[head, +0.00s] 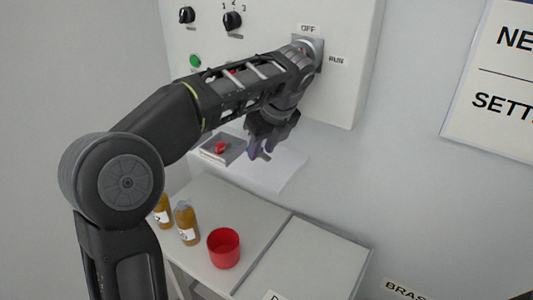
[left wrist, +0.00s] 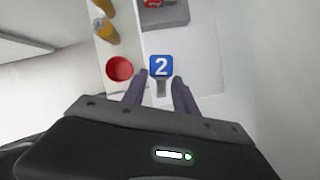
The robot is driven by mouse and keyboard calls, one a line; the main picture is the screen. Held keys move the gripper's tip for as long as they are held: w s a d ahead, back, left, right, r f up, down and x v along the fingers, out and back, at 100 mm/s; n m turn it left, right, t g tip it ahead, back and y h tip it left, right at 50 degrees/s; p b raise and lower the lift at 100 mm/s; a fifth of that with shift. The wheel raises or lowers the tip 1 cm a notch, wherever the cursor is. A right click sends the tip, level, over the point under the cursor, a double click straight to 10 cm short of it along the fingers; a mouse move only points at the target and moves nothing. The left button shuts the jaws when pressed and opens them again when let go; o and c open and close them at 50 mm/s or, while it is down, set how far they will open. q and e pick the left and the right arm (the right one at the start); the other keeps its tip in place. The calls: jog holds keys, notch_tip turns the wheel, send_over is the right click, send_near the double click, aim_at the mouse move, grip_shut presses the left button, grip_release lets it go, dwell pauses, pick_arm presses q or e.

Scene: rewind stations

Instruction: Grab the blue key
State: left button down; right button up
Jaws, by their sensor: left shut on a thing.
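The blue key is a blue square head marked "2" (left wrist: 161,66) with a short grey shank, seen in the left wrist view. My left gripper (left wrist: 160,82) is shut on it, with the shank between the two dark fingers and the blue head sticking out past the tips. In the head view my left gripper (head: 260,152) points down over the white shelf, and the key is mostly hidden there. My right gripper is in neither view.
A grey tray (head: 236,157) with a red item (head: 220,147) lies on the white shelf (head: 280,176), close to the gripper. Below are a red cup (head: 224,248) and amber bottles (head: 187,222). A panel (head: 345,95) with knobs, a green button and OFF/RUN labels stands behind my arm.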

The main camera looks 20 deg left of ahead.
pick_arm(q)
jog(key=s+a+b, duration=0.1)
jog(key=s+a, duration=0.1)
jog(key=s, duration=1.5)
jog(key=shift+a, duration=0.2)
